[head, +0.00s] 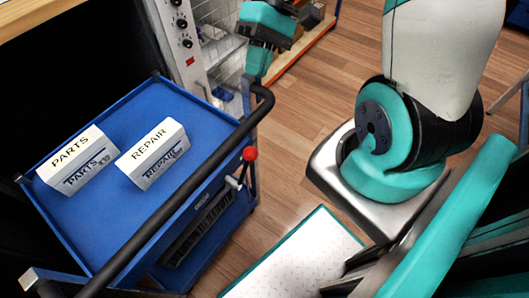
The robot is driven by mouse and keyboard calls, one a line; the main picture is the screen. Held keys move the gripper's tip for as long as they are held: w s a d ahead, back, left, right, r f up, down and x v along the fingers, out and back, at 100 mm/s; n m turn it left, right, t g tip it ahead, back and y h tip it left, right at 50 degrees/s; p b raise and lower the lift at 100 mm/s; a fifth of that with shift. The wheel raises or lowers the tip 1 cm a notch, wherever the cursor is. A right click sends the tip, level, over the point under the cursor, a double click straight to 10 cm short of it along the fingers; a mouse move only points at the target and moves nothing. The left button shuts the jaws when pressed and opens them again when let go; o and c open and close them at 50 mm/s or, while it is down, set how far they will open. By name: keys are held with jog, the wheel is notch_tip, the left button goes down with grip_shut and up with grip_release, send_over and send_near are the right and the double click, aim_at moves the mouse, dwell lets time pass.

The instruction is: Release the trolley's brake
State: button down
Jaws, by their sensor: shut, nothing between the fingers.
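The blue trolley (198,97) stands at the left with a black push handle (185,200) along its near right side. The brake lever's red knob (250,153) sits on a short metal lever (240,176) beside the handle, at the trolley's right side. The lever stands roughly upright, with the knob at its top. My gripper (258,66) is at the top middle, beyond the handle's far end and apart from the red knob. It is shut and empty. Its fingertips are small and partly hard to make out.
Two white boxes marked PARTS (77,160) and REPAIR (152,153) lie on the trolley's top. A white cabinet with dials (181,24) and a wire rack (222,50) stand behind. A white mat with a green edge (300,262) lies on the wooden floor (300,120).

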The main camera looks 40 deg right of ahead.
jog(key=s+d+f+m+t+y+b, duration=0.1)
jog(key=s+d+f+m+t+y, duration=0.2)
jog(key=d+f, duration=0.4)
jog(key=s+d+f+m+t+y+b, duration=0.1)
jog(key=s+d+f+m+y+b, duration=0.3)
jog(key=f, duration=0.6)
jog(key=s+a+f+m+t, duration=0.2)
jog(key=f+m+t, duration=0.3)
jog(key=t, duration=0.3)
jog(key=s+a+f+m+t+y+b, duration=0.1)
jog(key=s+a+f+m+t, duration=0.1)
jog(key=f+m+t, duration=0.3)
notch_tip(320, 180, down, 2)
jog(key=t, duration=0.3)
jog(key=shift+s+a+f+t, duration=0.2)
jog(key=shift+s+t, duration=0.1)
jog(key=shift+s, duration=0.1)
jog(key=s+a+r+p+x, duration=0.1)
jog(key=s+x, duration=0.1)
jog(key=x, duration=1)
jog(key=shift+w+a+r, duration=0.2)
jog(key=shift+a+r, duration=0.15)
jog(key=shift+r, duration=0.15)
